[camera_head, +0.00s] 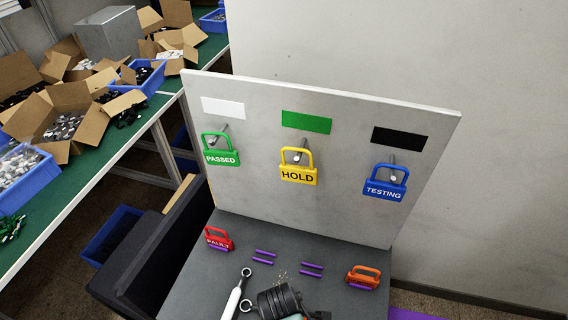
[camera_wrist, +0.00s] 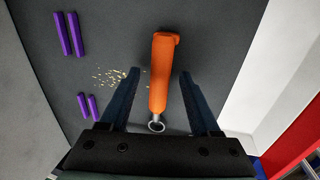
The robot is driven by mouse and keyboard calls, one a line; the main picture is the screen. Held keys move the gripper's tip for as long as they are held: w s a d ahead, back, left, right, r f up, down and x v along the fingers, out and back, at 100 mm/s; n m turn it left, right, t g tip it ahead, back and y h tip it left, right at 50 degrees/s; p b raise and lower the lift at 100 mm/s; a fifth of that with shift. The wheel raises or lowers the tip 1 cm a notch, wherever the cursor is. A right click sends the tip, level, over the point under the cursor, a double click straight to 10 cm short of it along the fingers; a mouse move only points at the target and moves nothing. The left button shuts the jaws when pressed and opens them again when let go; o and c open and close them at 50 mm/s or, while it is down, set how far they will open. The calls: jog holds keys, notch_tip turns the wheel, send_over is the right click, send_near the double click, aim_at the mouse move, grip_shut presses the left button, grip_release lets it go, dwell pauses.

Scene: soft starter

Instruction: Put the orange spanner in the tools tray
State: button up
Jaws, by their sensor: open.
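The orange spanner (camera_wrist: 161,70) lies on the dark grey worktop in the wrist view, with its metal ring end (camera_wrist: 156,127) towards my gripper's base. My gripper (camera_wrist: 159,74) is open, one finger on each side of the spanner with a gap to both. I cannot tell how far the fingertips are above the worktop. In the head view a metal ring (camera_head: 248,306) shows beside my dark arm end, which hides most of the spanner. I cannot make out the tools tray in either view.
A white-handled ring tool (camera_head: 232,300) lies at the left. A red FAULT tag (camera_head: 218,239) and an orange tag (camera_head: 363,277) sit on the worktop (camera_head: 340,250). Purple bars (camera_head: 264,257) lie between them. Green, yellow and blue tags hang on the upright panel (camera_head: 340,200) behind.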

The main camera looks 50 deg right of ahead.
jog(key=shift+c, duration=0.2)
grip_shut()
jog(key=shift+r, duration=0.1)
notch_tip(320, 180, up, 10)
jog(key=w+a+m+b, duration=0.1)
jog(key=w+a, duration=0.3)
jog(key=a, duration=0.6)
jog(key=w+a+m+b, duration=0.1)
jog(key=w+a+m, duration=0.2)
jog(key=a, duration=0.8)
jog(key=shift+w+f+g, duration=0.3)
jog(key=shift+w+g, duration=0.1)
jog(key=shift+w, duration=0.1)
jog(key=shift+a, duration=0.1)
